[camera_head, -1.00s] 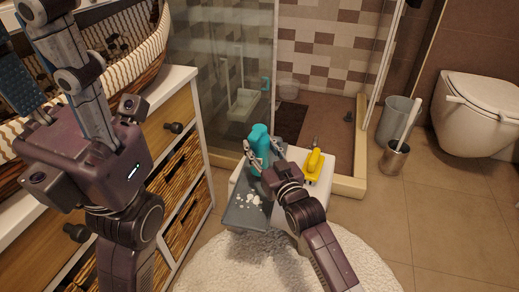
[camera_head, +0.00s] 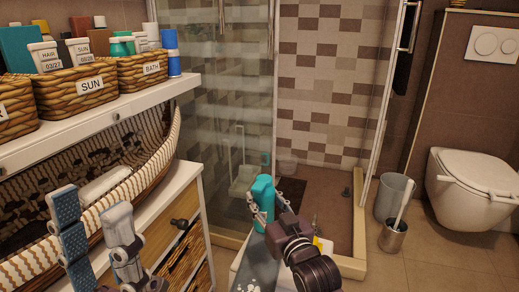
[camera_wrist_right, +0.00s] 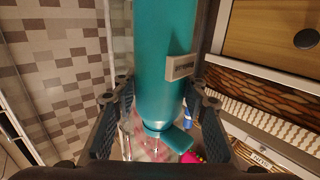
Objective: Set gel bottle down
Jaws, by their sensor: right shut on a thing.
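The teal gel bottle (camera_head: 263,197) is held by my right gripper (camera_head: 268,212), whose fingers sit on either side of it. In the head view the bottle is roughly upright, in front of the shower glass, over or near a grey tray (camera_head: 258,272); I cannot tell whether it touches anything. In the right wrist view the bottle (camera_wrist_right: 165,60) fills the space between the fingers (camera_wrist_right: 160,115), with its cap toward the picture's bottom. My left gripper (camera_head: 92,218) is open and empty at the lower left, in front of the cabinet.
A wicker-drawer cabinet (camera_head: 190,195) and woven basin (camera_head: 90,205) stand at left. Labelled baskets (camera_head: 85,85) with toiletries line the shelf above. The shower, a bin (camera_head: 393,195), a brush holder (camera_head: 393,237) and a toilet (camera_head: 475,190) are beyond and right.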

